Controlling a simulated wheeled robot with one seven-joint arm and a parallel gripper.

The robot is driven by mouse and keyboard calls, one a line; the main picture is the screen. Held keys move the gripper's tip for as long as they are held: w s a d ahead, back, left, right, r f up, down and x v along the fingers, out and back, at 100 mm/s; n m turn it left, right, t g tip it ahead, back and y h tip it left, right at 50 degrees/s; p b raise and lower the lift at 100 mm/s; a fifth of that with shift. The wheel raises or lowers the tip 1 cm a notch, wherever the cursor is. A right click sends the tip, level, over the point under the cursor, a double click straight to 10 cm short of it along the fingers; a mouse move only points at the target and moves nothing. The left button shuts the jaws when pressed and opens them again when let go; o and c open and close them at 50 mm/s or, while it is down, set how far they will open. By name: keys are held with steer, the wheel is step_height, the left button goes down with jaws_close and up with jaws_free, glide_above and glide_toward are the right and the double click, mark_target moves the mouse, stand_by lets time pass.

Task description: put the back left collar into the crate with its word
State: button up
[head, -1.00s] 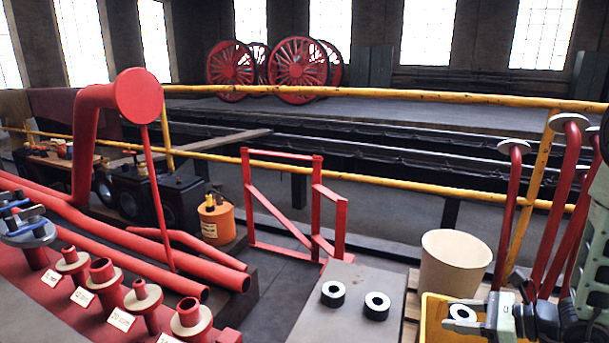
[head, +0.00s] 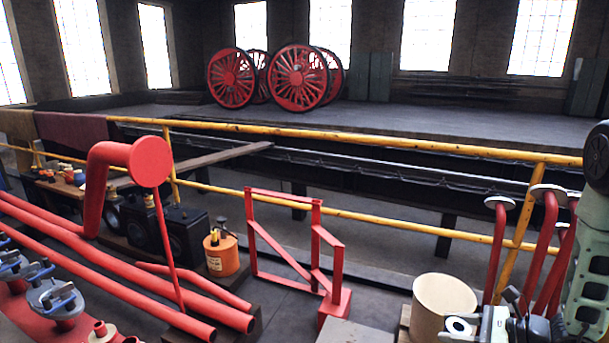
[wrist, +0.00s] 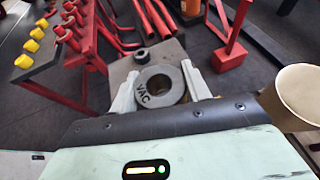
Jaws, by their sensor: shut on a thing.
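My gripper (wrist: 158,84) is shut on a pale grey ring-shaped collar (wrist: 172,73) with a dark hole. The word VAC shows in dark letters on its face. In the head view the held collar (head: 458,327) is at the bottom edge, just in front of a beige bin. Another dark-rimmed collar (wrist: 141,55) rests on a grey bench top (wrist: 117,69) beyond the gripper in the wrist view. The held collar may hide more of the bench top. No crate shows in either view now.
The beige bin (head: 444,296) stands right by my gripper. A red frame (head: 318,255) stands behind the bench. Red pipes (head: 120,270) and an orange can (head: 221,252) are at the left. Yellow railing (head: 390,142) crosses behind. Red levers (head: 500,245) rise at the right.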

step_height(320, 180, up, 10)
steer(key=p, duration=1)
